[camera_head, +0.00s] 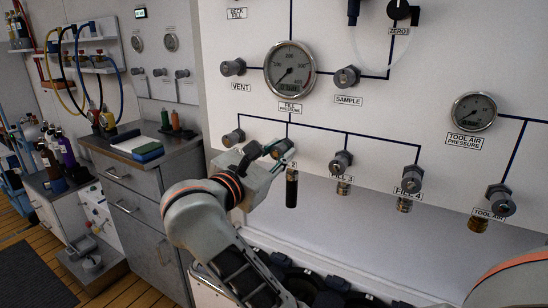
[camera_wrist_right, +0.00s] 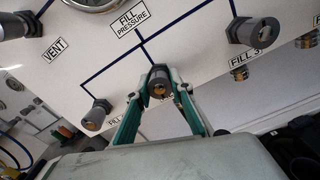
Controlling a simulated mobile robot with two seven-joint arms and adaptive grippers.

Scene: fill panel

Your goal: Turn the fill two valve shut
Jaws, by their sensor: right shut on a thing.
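The fill two valve (camera_head: 285,147) is a dark metal knob on the white panel, between the far-left fill valve and FILL 3. Its label is mostly hidden by my right gripper (camera_head: 272,150); only the "2" shows. In the right wrist view the knob (camera_wrist_right: 158,88) sits between the green fingers of the right gripper (camera_wrist_right: 160,80), which is shut on it from both sides. A black cylindrical fitting (camera_head: 291,188) hangs below this valve. My left gripper is not in view.
The FILL 3 valve (camera_head: 340,162) is close on the right, and another fill valve (camera_head: 233,138) is close on the left. The fill pressure gauge (camera_head: 290,68) is above. A grey cabinet (camera_head: 150,195) with drawers stands at left.

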